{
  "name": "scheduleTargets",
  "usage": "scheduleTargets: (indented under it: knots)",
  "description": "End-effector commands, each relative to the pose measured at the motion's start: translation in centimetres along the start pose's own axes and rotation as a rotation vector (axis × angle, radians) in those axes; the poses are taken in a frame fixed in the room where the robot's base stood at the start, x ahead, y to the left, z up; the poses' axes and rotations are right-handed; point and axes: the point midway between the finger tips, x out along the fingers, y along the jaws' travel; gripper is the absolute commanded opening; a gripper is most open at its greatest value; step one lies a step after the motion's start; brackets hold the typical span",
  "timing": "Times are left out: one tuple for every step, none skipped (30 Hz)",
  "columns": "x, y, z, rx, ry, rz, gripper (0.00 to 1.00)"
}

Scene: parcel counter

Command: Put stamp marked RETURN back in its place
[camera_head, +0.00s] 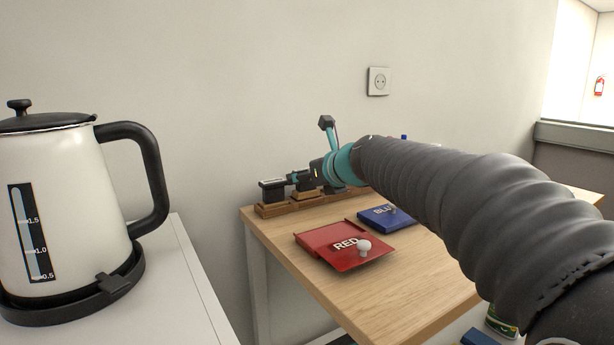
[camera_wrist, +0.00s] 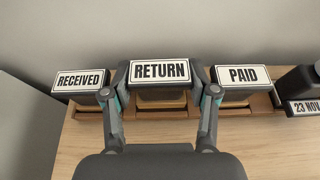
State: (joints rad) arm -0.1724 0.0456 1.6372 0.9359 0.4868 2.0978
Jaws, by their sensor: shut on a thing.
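The stamp marked RETURN (camera_wrist: 160,71) is between the two fingers of my gripper (camera_wrist: 160,84) in the wrist view, its label facing the camera. My gripper is shut on it, over the middle of the wooden stamp rack (camera_wrist: 140,114). The RECEIVED stamp (camera_wrist: 81,80) stands to its left and the PAID stamp (camera_wrist: 243,76) to its right. Whether the RETURN stamp's base touches the rack cannot be told. In the head view my gripper (camera_head: 308,177) is at the rack (camera_head: 270,209) at the back of the table, partly hidden by my arm.
A red ink pad (camera_head: 326,237) with a white knob and a blue ink pad (camera_head: 376,221) lie on the wooden table (camera_head: 290,250). A kettle (camera_head: 60,200) stands on a white surface at left.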

Motion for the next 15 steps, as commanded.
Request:
scheduleTargets:
  knots:
    - [0.09,0.00,-0.22,0.000,0.000,0.000,0.00]
    - [0.12,0.00,-0.29,0.000,0.000,0.000,0.00]
    - [0.15,0.00,-0.39,0.000,0.000,0.000,0.00]
    - [0.18,0.00,-0.46,0.000,0.000,0.000,0.00]
    - [0.21,0.00,-0.53,0.000,0.000,0.000,0.00]
    - [0.25,0.00,-0.62,0.000,0.000,0.000,0.00]
    - [0.26,0.00,-0.66,0.000,0.000,0.000,0.00]
    - [0.27,0.00,-0.69,0.000,0.000,0.000,0.00]
    - [0.28,0.00,-0.71,0.000,0.000,0.000,0.00]
    - [0.28,0.00,-0.71,0.000,0.000,0.000,0.00]
    - [0.28,0.00,-0.70,0.000,0.000,0.000,0.00]
    - [0.27,0.00,-0.69,0.001,0.000,0.000,0.00]
    - [0.27,0.00,-0.68,0.001,0.000,0.000,0.00]
    - [0.27,0.00,-0.68,0.001,0.000,0.000,0.00]
    - [0.27,0.00,-0.68,0.001,0.000,0.000,0.00]
